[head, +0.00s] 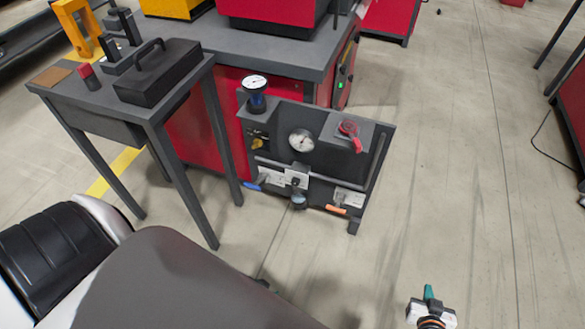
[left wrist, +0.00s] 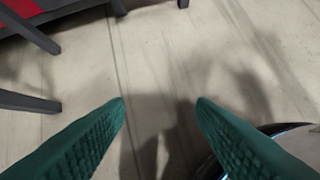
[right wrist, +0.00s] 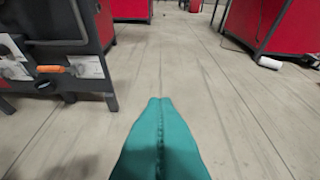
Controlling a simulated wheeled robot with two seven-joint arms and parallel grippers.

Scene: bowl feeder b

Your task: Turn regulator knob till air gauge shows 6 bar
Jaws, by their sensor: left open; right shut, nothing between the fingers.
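A dark panel (head: 325,165) stands on the floor against the red machine. A round white gauge (head: 302,140) is on its face; its reading is too small to make out. A second white dial (head: 255,82) tops a blue and black fitting (head: 257,102) at its upper left. A small black knob (head: 295,183) sits low in the middle; I cannot tell which part is the regulator knob. My right gripper (head: 429,292) is shut and empty, right of the panel and apart from it. My left gripper (left wrist: 161,100) is open and empty over bare floor; the head view does not show its fingers.
A red handle (head: 349,128), a blue lever (head: 252,186) and an orange lever (head: 336,209) are on the panel. A grey table (head: 95,95) with a black case (head: 158,71) stands left. Floor right of the panel is clear.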

